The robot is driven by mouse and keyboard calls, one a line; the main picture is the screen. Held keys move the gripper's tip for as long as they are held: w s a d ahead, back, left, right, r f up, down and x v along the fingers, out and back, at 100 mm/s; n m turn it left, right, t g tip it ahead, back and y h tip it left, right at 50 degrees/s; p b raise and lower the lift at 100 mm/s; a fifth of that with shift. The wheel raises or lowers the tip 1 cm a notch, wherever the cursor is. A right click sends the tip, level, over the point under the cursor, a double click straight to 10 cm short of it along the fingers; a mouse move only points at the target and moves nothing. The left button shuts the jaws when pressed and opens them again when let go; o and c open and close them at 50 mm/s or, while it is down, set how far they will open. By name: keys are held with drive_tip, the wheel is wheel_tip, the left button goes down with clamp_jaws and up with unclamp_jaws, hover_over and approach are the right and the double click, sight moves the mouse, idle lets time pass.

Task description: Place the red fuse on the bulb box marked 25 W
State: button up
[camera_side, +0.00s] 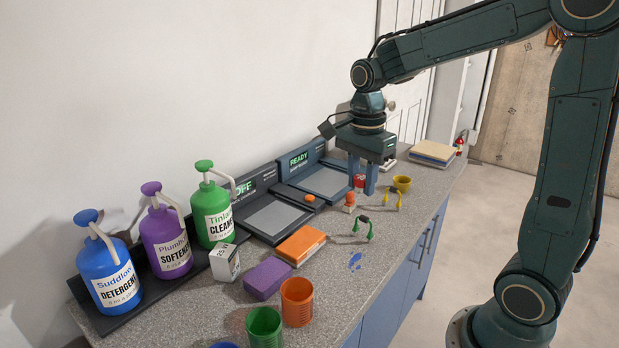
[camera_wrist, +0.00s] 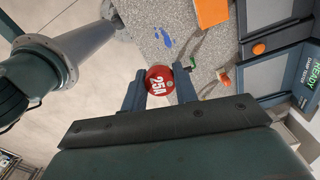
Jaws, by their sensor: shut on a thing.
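My gripper (camera_side: 362,182) hangs above the right part of the counter, its two fingers pointing down. It is shut on the red fuse (camera_side: 359,181), a round red piece between the fingers. In the wrist view the fuse (camera_wrist: 158,80) shows its face, marked 25A, between the fingertips. A small white box (camera_side: 225,262) with dark print stands at the left of the counter, in front of the green pump bottle. Its print is too small to read surely, so I cannot tell whether it is the 25 W bulb box.
Blue (camera_side: 108,280), purple (camera_side: 167,244) and green (camera_side: 213,211) pump bottles stand at the left. Two testers, OFF (camera_side: 275,217) and READY (camera_side: 322,181), line the wall. An orange block (camera_side: 301,245), purple block (camera_side: 267,278), orange-red fuse (camera_side: 349,201), cable clips and cups lie along the counter.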

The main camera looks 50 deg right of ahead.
drive_tip(key=w+a+r+n, duration=0.2)
drive_tip(key=w+a, duration=0.2)
drive_tip(key=w, duration=0.3)
drive_tip(key=w+a+r+n, duration=0.1)
drive_tip(key=w+a+r, duration=0.25)
drive_tip(key=w, duration=0.35)
wheel_tip(320, 180, up, 2)
drive_tip(key=n, duration=0.4)
hover_over(223, 250)
wheel_tip(223, 250, down, 20)
idle(0.6)
drive_tip(key=shift+f, duration=0.15)
drive_tip(key=o, duration=1)
drive_tip(key=shift+c, duration=0.2)
